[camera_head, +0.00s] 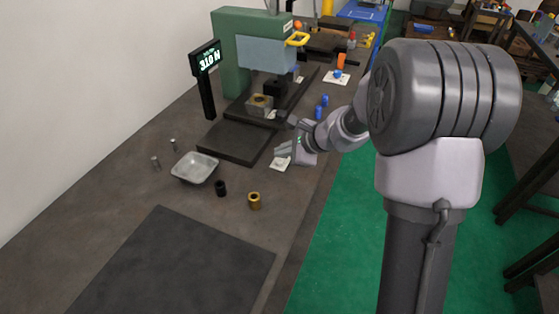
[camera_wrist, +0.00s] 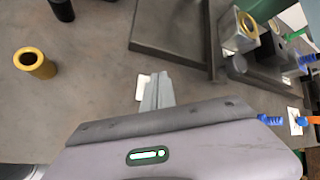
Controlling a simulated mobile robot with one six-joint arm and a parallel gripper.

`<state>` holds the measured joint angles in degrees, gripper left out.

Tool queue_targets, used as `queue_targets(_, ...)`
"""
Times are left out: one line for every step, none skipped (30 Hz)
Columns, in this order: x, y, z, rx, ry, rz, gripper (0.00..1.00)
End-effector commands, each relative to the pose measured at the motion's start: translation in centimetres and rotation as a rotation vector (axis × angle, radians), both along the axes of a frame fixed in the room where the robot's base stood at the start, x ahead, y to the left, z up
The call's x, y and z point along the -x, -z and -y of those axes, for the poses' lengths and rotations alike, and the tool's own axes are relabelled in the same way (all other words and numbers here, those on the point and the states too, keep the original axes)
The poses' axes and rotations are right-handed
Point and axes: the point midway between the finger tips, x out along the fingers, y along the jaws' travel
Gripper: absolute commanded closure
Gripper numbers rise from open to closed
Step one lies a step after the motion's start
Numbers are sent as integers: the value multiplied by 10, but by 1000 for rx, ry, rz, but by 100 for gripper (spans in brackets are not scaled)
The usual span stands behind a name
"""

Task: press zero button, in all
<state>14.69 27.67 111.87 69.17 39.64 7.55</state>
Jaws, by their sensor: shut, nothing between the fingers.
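My gripper (camera_head: 283,150) is shut and empty, low over the bench in front of the green machine. In the wrist view the closed fingers (camera_wrist: 158,80) point at the bench and partly cover a small white card or plate (camera_wrist: 143,82). That white piece (camera_head: 281,164) also shows just below the fingers in the head view. I cannot tell whether the fingers touch it. A black post display (camera_head: 208,60) with lit digits stands left of the machine. I cannot make out a marked zero button. The chuck block (camera_head: 260,104) with a brass-coloured ring sits on the machine's bed.
The green machine (camera_head: 229,55) stands behind a dark plate (camera_head: 233,143). A metal tray (camera_head: 195,168), a black cylinder (camera_head: 221,188), a brass ring (camera_head: 254,201) and two small pins stand nearer. Blue pieces (camera_head: 320,108) lie to the right. A dark mat (camera_head: 175,270) lies clear in front.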

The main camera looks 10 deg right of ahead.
Motion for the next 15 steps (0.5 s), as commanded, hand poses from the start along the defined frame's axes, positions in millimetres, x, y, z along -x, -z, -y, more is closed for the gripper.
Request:
queue_targets(0,0,0,0,0,0,100)
queue_targets(0,1,0,0,0,0,100)
queue_targets(0,2,0,0,0,0,100)
queue_targets(0,3,0,0,0,0,100)
queue_targets(0,4,0,0,0,0,100)
queue_targets(0,6,0,0,0,0,100)
queue_targets(0,7,0,1,-1,0,100)
queue_targets(0,8,0,1,-1,0,100)
queue_targets(0,10,0,1,-1,0,100)
queue_targets(0,10,0,1,-1,0,100)
queue_targets(0,10,0,1,-1,0,100)
queue_targets(0,10,0,1,-1,0,100)
queue_targets(0,9,0,1,-1,0,100)
queue_targets(0,9,0,1,-1,0,100)
queue_targets(0,9,0,1,-1,0,100)
